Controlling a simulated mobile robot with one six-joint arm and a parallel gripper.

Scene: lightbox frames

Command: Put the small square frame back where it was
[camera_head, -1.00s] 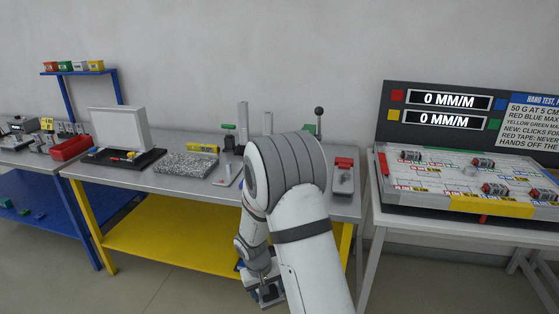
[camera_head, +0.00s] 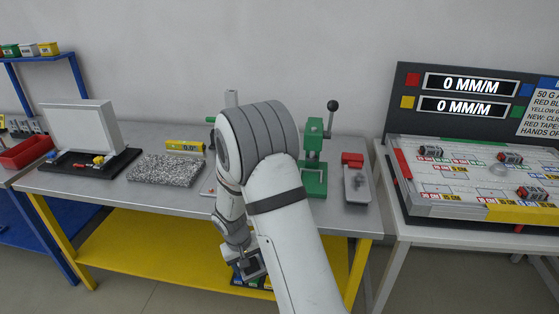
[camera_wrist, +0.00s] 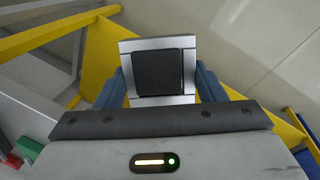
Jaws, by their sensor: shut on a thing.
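The small square frame (camera_wrist: 158,101) is silver with a dark square middle and shows at the centre of the wrist view. My gripper (camera_wrist: 160,88) is shut on it, with a blue finger at its left and right sides. In the head view my gripper (camera_head: 250,264) hangs low at the bench's front, below the top's height; the frame there is small and hard to make out. A white upright panel (camera_head: 80,128) stands on a black base (camera_head: 62,162) at the bench's left, with small coloured pieces on the base.
The grey bench top (camera_head: 130,192) also bears a speckled slab (camera_head: 165,171), a green lever press (camera_head: 313,170) and a grey fixture with a red block (camera_head: 356,183). My arm hides part of the middle. A yellow shelf (camera_head: 150,248) lies below. A display table (camera_head: 470,215) stands at right.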

